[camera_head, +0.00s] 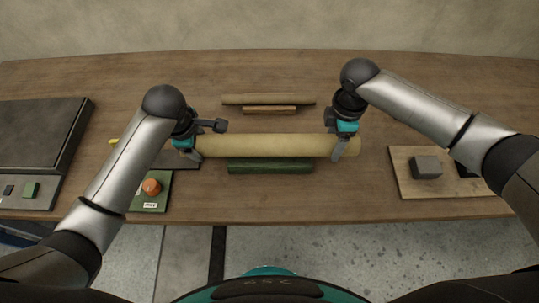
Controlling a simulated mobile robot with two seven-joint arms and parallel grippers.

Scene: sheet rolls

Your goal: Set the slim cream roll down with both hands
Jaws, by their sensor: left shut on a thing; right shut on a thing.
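The slim cream roll (265,146) lies level, left to right, between my two grippers. My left gripper (196,143) is shut on its left end, and my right gripper (344,143) is shut on its right end. A long green block (270,167) shows just below the roll in the picture. The roll hides the block's far side, and I cannot tell whether the two touch.
A smaller tan roll (268,99) lies at the back by a wooden block (270,110). A board with a grey block (426,167) is at right. A green plate with an orange knob (152,186) and a dark flat device (40,130) are at left.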

